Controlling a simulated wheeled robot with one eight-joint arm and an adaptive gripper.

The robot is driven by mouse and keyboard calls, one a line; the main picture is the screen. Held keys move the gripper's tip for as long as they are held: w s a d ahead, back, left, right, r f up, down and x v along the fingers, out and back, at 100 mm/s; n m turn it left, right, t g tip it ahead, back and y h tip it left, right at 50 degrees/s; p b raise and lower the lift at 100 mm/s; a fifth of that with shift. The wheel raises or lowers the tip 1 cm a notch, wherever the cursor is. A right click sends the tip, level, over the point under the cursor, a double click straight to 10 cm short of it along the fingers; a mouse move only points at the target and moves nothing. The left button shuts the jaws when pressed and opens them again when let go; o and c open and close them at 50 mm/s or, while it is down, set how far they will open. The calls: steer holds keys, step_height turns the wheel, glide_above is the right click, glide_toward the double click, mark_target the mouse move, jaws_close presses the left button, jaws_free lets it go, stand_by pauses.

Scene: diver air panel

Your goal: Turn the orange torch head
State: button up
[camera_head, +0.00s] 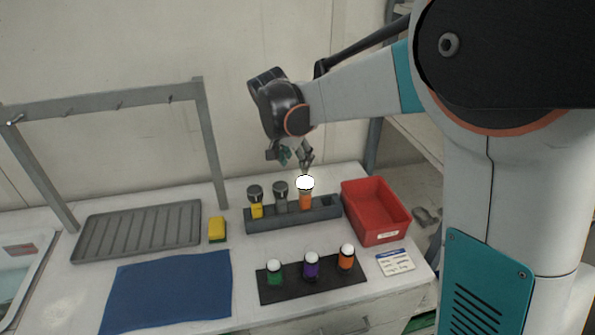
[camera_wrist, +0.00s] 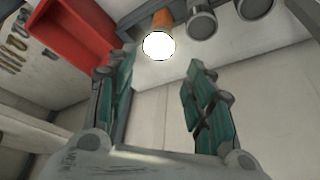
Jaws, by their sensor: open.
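An orange torch (camera_head: 306,200) stands upright in the grey rack (camera_head: 262,224), with its round head (camera_head: 305,182) on top glowing white. In the wrist view the lit head (camera_wrist: 159,46) shows at the top, with the orange body (camera_wrist: 162,18) beyond it. My gripper (camera_head: 291,160) is just above and behind the torch in the head view. In the wrist view its two teal-padded fingers (camera_wrist: 163,65) are apart with nothing between them, and the lit head lies near the gap beyond the fingertips. Any contact cannot be told.
A yellow torch (camera_head: 256,211) and a grey torch (camera_head: 280,197) stand left of it in the rack. A red bin (camera_head: 376,210) is close on the right. A black mat (camera_head: 292,290) in front holds green, purple and orange items with white tops. A blue cloth (camera_head: 170,290) lies front left.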

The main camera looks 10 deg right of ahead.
mark_target(304, 183)
steer(key=b+x, duration=0.3)
steer(key=x, duration=1)
steer(key=shift+w+d+f+b, duration=0.1)
steer(key=shift+f+b, duration=0.2)
steer(key=shift+f, duration=0.05)
steer(key=c, duration=0.8)
